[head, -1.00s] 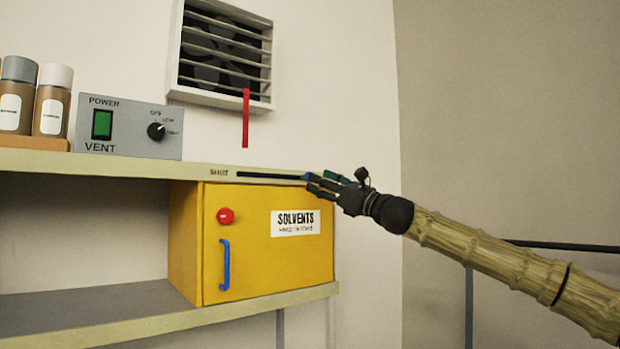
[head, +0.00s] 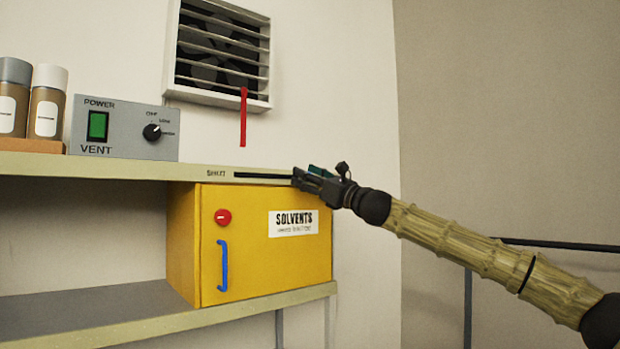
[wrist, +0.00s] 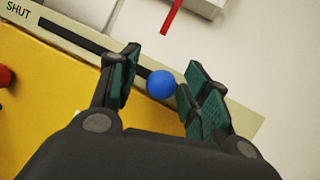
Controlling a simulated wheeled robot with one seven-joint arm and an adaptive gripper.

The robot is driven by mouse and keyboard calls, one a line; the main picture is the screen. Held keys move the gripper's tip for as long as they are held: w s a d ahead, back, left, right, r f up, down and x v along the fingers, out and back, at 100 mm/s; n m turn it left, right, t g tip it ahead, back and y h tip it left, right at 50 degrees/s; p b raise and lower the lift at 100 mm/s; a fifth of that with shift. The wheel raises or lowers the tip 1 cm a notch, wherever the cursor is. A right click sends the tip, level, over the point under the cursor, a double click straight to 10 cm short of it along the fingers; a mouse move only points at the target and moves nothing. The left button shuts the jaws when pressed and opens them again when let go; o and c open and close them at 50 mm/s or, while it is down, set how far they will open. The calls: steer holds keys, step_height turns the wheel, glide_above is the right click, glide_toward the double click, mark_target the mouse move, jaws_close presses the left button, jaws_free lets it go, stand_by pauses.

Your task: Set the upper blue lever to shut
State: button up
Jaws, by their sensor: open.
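The upper blue lever shows as a round blue knob (wrist: 161,84) in the wrist view, at the dark slot (wrist: 75,42) in the shelf's front edge. The slot's left end is by the word SHUT (head: 216,173); the knob is well to the right of that. My gripper (wrist: 163,63) is open, with one finger on each side of the knob. The knob looks closer to the right finger; contact cannot be told. In the head view my gripper (head: 302,178) is at the slot's right part and hides the knob.
Below the shelf (head: 110,166) stands a yellow solvents cabinet (head: 260,262) with a red button (head: 222,217) and a blue handle (head: 223,266). A vent box (head: 125,130) and bottles stand on top. A red strip (head: 243,120) hangs from the wall vent (head: 217,55).

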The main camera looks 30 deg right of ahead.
steer(key=shift+a, duration=0.15)
steer(key=shift+d, duration=0.3)
steer(key=shift+c, duration=0.6)
steer(key=shift+d, duration=0.15)
steer(key=c, duration=0.3)
jaws_close()
steer(key=shift+a, duration=0.25)
